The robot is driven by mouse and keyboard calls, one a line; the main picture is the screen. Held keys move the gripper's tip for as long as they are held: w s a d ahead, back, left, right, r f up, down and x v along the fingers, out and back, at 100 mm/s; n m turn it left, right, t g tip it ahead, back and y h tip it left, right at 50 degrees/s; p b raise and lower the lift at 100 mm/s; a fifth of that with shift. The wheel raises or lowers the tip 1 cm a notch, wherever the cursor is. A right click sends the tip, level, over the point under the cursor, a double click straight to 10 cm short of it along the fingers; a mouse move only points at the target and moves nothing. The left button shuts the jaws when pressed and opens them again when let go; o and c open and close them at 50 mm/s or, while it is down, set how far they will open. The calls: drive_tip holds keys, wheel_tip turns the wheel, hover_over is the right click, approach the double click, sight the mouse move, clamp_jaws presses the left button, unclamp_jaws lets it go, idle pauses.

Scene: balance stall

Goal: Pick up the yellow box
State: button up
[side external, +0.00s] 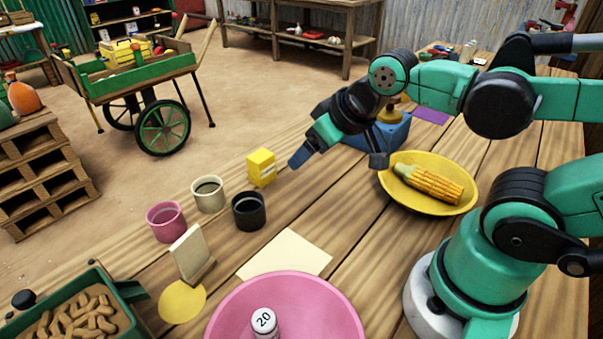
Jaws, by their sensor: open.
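The yellow box (261,168) stands upright on the wooden table near its far edge, with a pale label on one face. My gripper (340,158) is open, with its blue-tipped finger to the right of the box in the picture and its dark finger farther right near the yellow plate. Nothing shows between the fingers. The near finger looks close to the box but apart from it; its exact height above the table is hard to tell.
A black cup (249,223), a cream cup (208,206) and a pink cup (165,234) stand left of and nearer than the box. A yellow plate (397,191) holds corn. A blue object (395,138) sits behind my gripper. A pink bowl (345,318) is in front.

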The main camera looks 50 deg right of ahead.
idle(0.3)
drive_tip(key=o, duration=0.3)
